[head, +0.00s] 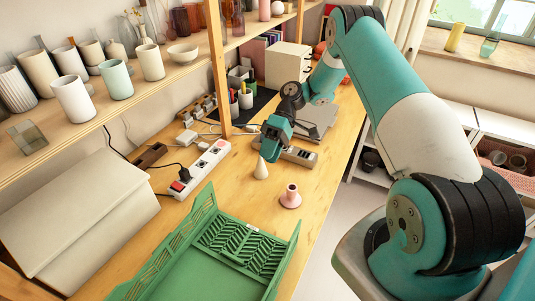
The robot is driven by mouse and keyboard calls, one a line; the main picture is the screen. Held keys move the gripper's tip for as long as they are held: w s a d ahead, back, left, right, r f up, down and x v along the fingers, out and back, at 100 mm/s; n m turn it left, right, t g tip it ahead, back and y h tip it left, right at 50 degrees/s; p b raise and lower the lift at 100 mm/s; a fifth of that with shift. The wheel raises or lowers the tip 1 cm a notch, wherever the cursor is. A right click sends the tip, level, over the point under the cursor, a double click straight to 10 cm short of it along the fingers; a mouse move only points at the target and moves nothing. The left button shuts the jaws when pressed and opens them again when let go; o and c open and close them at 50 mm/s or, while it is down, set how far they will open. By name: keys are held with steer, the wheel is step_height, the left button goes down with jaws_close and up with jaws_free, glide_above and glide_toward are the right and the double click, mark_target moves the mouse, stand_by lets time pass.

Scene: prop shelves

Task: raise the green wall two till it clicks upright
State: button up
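A green folding crate (194,270) stands on the wooden table at the bottom of the head view, its near part cut off by the frame edge. Its left side wall (172,250) and right side wall (287,265) stand up. The lattice wall (236,243) at the far end looks laid down or leaning inward; its exact angle is hard to tell. No label shows which wall is number two. My gripper (268,152) is beyond the crate, pointing down and apart from it. Its fingers are too small and overlapped to tell whether they are open.
A white power strip (203,168) and a large pale box (75,215) lie left. The shelf (115,109) overhangs the table's left side.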

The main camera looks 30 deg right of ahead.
steer(key=shift+a, duration=0.15)
steer(key=s+a+r+t+h+b, duration=0.2)
steer(key=s+a+r+h, duration=0.25)
steer(key=a+r, duration=1)
steer(key=s+a+r+t, duration=0.1)
steer(key=s+r, duration=0.1)
steer(key=s, duration=0.7)
steer(key=s+a+r+n+t+h+b, duration=0.1)
steer(key=s+r+t, duration=0.1)
steer(key=s, duration=0.7)
steer(key=shift+s+a+r, duration=0.2)
steer(key=shift+a+r, duration=0.1)
steer(key=shift+r, duration=0.5)
